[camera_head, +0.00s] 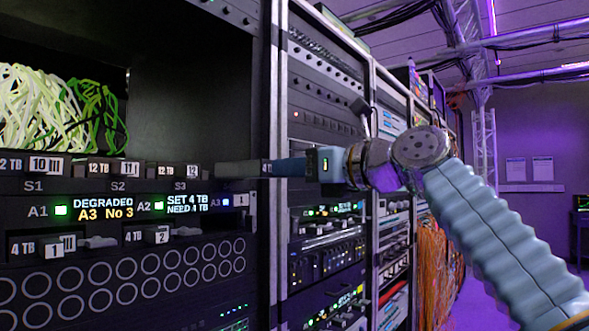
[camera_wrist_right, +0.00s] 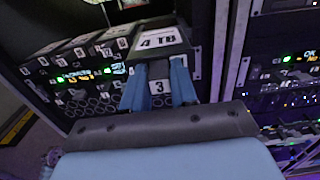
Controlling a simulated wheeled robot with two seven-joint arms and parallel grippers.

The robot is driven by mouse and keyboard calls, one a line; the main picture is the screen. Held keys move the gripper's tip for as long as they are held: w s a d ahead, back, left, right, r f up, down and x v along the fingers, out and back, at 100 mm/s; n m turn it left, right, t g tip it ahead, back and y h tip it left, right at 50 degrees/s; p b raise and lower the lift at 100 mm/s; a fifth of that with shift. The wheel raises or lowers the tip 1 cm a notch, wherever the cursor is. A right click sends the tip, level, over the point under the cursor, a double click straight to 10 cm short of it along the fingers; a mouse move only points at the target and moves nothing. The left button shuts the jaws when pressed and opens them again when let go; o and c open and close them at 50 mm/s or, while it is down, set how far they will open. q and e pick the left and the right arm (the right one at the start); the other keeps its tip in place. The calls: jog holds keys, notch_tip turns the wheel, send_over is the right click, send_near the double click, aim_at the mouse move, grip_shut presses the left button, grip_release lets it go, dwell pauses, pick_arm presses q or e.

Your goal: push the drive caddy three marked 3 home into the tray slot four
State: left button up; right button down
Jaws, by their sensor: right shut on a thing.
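The caddy lies level at the right end of the upper row of the drive tray (camera_head: 150,185), right of the S3 label. How deep it sits in slot four cannot be told. My left gripper is out of view.
Other caddies stand in the upper row, such as one marked 10 (camera_head: 45,165), and in the lower row, marked 1 (camera_head: 55,247) and 2 (camera_head: 160,236). The display (camera_head: 103,208) reads DEGRADED A3 No 3. A rack post (camera_head: 277,240) stands close by the caddy.

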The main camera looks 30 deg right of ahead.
aim_at(267, 169)
jog(key=shift+w, duration=0.1)
dwell(0.4)
jog(key=shift+x, duration=0.9)
jog(key=shift+a, duration=0.1)
jog(key=shift+w+a, duration=0.15)
jog(key=shift+w, duration=0.2)
jog(key=shift+w, duration=0.1)
jog(key=shift+x, duration=1.45)
dwell(0.4)
